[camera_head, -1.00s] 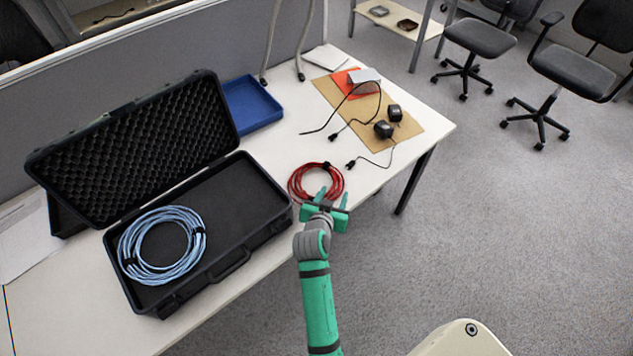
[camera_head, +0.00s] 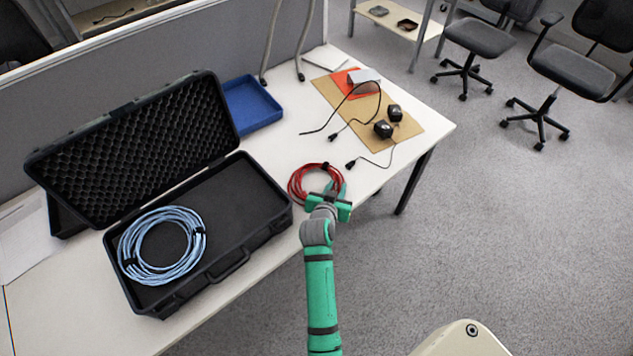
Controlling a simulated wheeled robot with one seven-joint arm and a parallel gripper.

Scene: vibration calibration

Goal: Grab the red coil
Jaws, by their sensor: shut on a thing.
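The red coil (camera_head: 303,176) lies on the white table, just right of the open black case. My gripper (camera_head: 335,188) reaches over the table's front edge and is shut on the near right side of the coil. The fingers and wrist hide that part of the coil. The coil appears to lie flat on the table top.
The open black case (camera_head: 245,196) holds a light blue coil (camera_head: 130,240). A blue tray (camera_head: 252,104) stands behind it. A brown board (camera_head: 408,127) with black adapters (camera_head: 383,129) and cords lies behind the red coil. A cord's plug (camera_head: 351,164) is close to the coil.

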